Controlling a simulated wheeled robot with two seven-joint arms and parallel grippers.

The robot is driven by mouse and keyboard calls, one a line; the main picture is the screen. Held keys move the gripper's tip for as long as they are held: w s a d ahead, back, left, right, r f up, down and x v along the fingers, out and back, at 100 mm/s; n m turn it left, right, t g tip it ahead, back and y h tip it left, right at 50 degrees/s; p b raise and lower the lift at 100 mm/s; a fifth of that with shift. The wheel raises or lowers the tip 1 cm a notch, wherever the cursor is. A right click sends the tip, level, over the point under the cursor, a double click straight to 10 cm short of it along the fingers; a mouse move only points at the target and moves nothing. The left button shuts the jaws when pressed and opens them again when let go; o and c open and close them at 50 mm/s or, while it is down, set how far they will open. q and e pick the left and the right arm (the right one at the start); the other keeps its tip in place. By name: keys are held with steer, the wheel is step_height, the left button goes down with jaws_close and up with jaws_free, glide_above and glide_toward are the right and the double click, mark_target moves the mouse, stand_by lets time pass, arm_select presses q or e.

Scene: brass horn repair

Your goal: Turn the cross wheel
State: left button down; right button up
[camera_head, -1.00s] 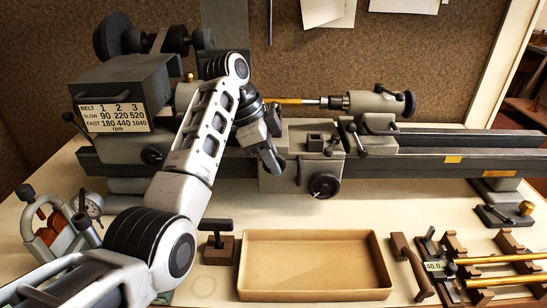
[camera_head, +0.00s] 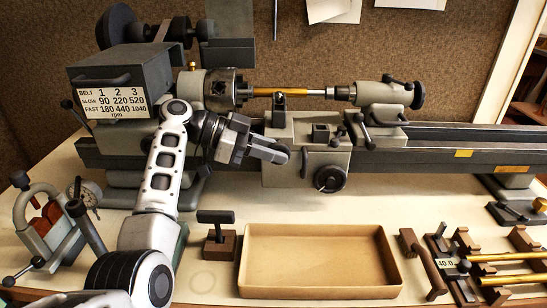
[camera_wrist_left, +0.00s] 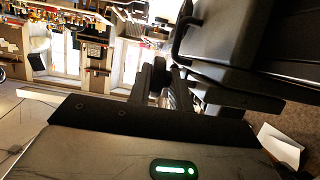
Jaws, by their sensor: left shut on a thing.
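A dark round handwheel (camera_head: 330,179) sits on the front of the grey lathe carriage (camera_head: 284,180); it seems to be the cross wheel. A dark lever stands just left of it. My left gripper (camera_head: 284,155) is in front of the carriage's left part, up and left of the wheel and apart from it. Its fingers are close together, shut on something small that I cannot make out. My right gripper is not in view.
A brass rod (camera_head: 278,91) spans from the chuck (camera_head: 226,90) to the tailstock (camera_head: 384,94). A T-handled key (camera_head: 216,217) stands in a wooden block beside an empty tan tray (camera_head: 321,294). A rack with brass tubes (camera_head: 500,257) is at right. A clamp tool (camera_head: 40,217) stands at left.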

arm_select(q)
steer(key=shift+s+d+f+h+b, duration=0.1)
steer(key=shift+s+f+h+b, duration=0.15)
steer(key=shift+f+h+b, duration=0.1)
stand_by(0.3)
steer(key=c, duration=1.5)
jaws_free()
steer(key=shift+s+r, duration=0.15)
steer(key=shift+r, duration=0.15)
